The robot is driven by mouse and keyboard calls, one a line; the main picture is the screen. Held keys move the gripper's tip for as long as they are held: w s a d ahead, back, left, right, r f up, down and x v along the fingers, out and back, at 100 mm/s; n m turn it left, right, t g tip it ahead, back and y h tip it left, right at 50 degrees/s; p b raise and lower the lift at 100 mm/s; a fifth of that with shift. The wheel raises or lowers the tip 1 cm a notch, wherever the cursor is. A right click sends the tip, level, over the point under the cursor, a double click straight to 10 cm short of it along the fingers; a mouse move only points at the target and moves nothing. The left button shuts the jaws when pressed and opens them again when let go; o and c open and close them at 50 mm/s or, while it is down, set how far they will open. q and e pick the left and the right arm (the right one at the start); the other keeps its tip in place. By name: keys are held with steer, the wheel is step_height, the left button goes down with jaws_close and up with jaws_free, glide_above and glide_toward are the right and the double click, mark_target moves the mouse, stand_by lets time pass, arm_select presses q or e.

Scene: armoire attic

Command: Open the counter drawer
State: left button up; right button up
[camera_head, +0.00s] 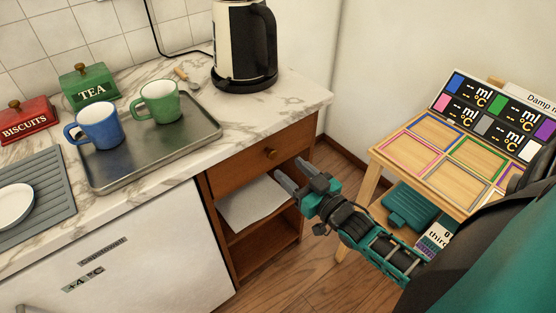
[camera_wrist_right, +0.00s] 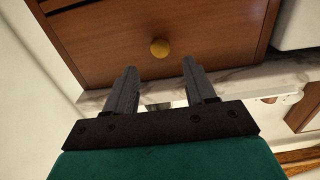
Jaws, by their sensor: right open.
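The counter drawer (camera_head: 243,168) is a brown wooden front under the marble countertop, and it looks closed. Its round brass knob (camera_head: 270,153) sits near the middle of the front. My right gripper (camera_head: 287,171) is open in front of the drawer, a little below and to the right of the knob in the head view. In the right wrist view the drawer front (camera_wrist_right: 215,35) fills the upper part, and the knob (camera_wrist_right: 159,48) shows beyond and between the two open fingers (camera_wrist_right: 158,80), apart from them. My left gripper is in neither view.
An open shelf with white paper (camera_head: 250,203) lies below the drawer. On the counter are a metal tray (camera_head: 190,150) with a blue and a green mug, and a kettle (camera_head: 232,45). A wooden stand (camera_head: 435,135) is at the right.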

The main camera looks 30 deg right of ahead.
mark_target(274, 155)
steer(key=w, duration=0.5)
steer(key=shift+w+a+b, duration=0.25)
steer(key=shift+w+b, duration=0.05)
steer(key=shift+w, duration=0.1)
jaws_close()
